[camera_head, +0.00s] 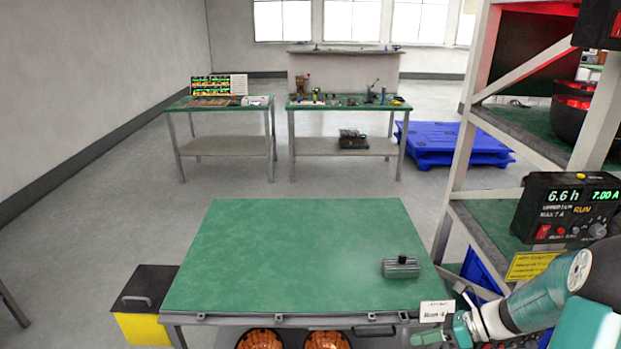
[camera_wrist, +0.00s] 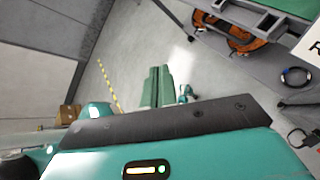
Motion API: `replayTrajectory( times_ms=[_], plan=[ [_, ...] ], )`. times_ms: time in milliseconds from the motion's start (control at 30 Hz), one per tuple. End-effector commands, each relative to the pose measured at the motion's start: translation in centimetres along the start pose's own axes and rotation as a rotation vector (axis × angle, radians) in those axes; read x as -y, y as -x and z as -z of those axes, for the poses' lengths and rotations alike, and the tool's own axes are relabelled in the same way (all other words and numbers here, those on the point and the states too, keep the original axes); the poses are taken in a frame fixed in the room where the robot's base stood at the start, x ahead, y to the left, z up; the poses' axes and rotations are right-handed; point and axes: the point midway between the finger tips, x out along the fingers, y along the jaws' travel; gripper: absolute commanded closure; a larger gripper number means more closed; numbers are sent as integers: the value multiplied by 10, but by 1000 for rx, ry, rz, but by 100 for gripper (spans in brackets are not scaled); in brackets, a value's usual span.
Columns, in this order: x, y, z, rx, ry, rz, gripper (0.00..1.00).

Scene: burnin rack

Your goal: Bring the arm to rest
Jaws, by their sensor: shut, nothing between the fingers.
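My arm reaches in from the right edge in the head view, bent low in front of the rack. My gripper (camera_head: 428,338) is at the bottom, just past the near right corner of the green-topped table (camera_head: 290,250) and below a white label card (camera_head: 437,311). Its fingers are small there and look shut and empty. In the wrist view, my teal wrist housing and a dark bar fill the bottom. The gripper holds nothing that I can see.
A grey ribbed box (camera_head: 401,267) sits on the table's right side. The rack (camera_head: 455,170) with a lit power unit (camera_head: 567,208) stands close on the right. A black-lidded yellow bin (camera_head: 145,305) stands left. Open floor (camera_head: 110,220) lies beyond it.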

Motion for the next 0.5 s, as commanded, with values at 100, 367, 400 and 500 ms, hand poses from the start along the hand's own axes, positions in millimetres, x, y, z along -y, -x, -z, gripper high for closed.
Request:
replayTrajectory(
  times_ms=[100, 367, 400, 500],
  plan=[
    [-33, -1, -19, -141, 236, 13, 100],
    [-100, 2, -45, -430, 757, 10, 100],
    [-110, 4, -48, -473, 837, 6, 100],
    [-134, 7, -54, -578, 1038, -5, 100]
  ],
)
